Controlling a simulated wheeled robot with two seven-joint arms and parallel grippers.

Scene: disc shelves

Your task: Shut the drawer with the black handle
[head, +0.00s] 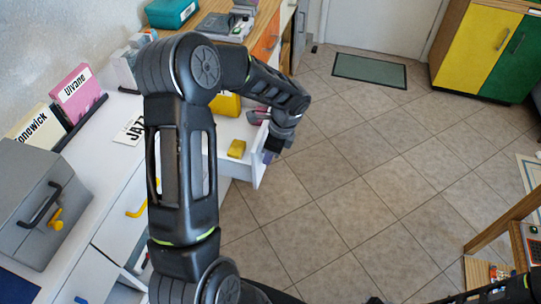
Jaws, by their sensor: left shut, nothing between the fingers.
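A white drawer (258,174) stands pulled out from the white cabinet, right of my left arm. A yellow block (236,149) and some dark and pinkish things lie in it. My left gripper (271,154) is shut and empty, pointing down at the outer front of this drawer. I cannot tell whether it touches the front panel. The drawer's handle is hidden by the gripper or facing away, so its colour does not show. My right gripper is not in view.
Another drawer with a yellow handle (137,208) is on the cabinet front at left. A grey box (32,205) and upright disc sleeves (74,93) stand on the top. The tiled floor (370,200) right of the drawer is clear. A yellow and green cabinet (477,45) stands far right.

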